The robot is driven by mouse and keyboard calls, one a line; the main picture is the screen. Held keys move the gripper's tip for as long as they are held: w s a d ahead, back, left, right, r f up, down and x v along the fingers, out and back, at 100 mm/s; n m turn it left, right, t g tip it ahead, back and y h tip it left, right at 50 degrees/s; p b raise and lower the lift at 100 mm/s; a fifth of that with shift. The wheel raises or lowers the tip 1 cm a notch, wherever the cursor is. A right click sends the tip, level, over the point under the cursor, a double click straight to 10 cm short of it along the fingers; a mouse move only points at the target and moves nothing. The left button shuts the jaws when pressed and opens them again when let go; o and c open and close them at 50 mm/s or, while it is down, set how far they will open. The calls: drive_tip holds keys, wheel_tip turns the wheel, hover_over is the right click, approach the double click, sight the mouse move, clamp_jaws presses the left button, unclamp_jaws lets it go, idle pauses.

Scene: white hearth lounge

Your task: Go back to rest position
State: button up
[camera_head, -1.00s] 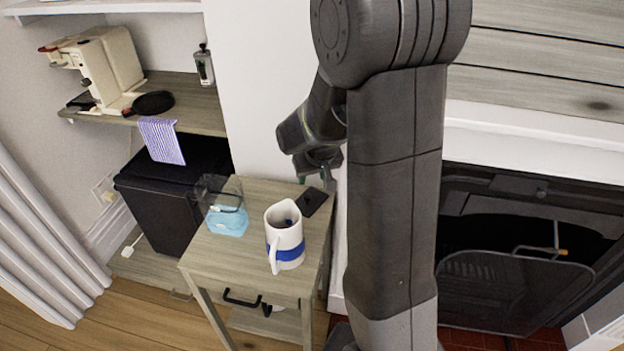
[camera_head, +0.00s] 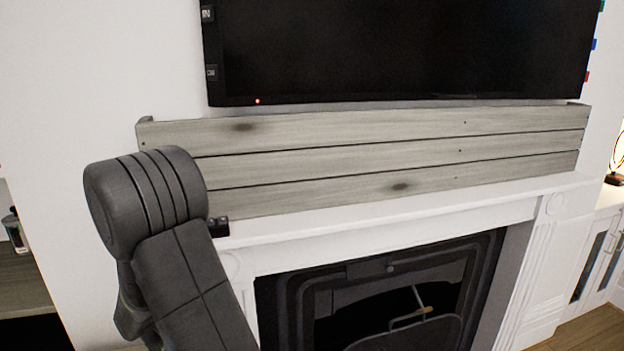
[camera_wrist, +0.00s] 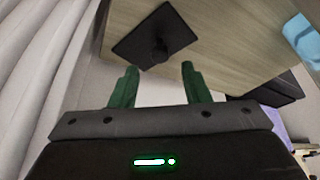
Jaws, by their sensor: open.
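My gripper (camera_wrist: 157,88) shows in the wrist view with its two green fingers spread apart and nothing between them. Just past the fingertips, a dark flat rectangular object (camera_wrist: 135,45) with a rounded knob lies on the wooden side table (camera_wrist: 230,40). I cannot tell the exact gap between the fingers and this object. In the head view my dark arm stands at the lower left, and the gripper itself is out of that picture.
A light blue item (camera_wrist: 302,38) sits at the table's edge in the wrist view. In the head view a white mantel (camera_head: 400,215) with grey boards runs above the fireplace (camera_head: 380,300). A black television (camera_head: 400,50) hangs above it.

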drive_tip(key=x, duration=0.4)
drive_tip(key=shift+f, duration=0.35)
drive_tip(key=shift+r, duration=0.6)
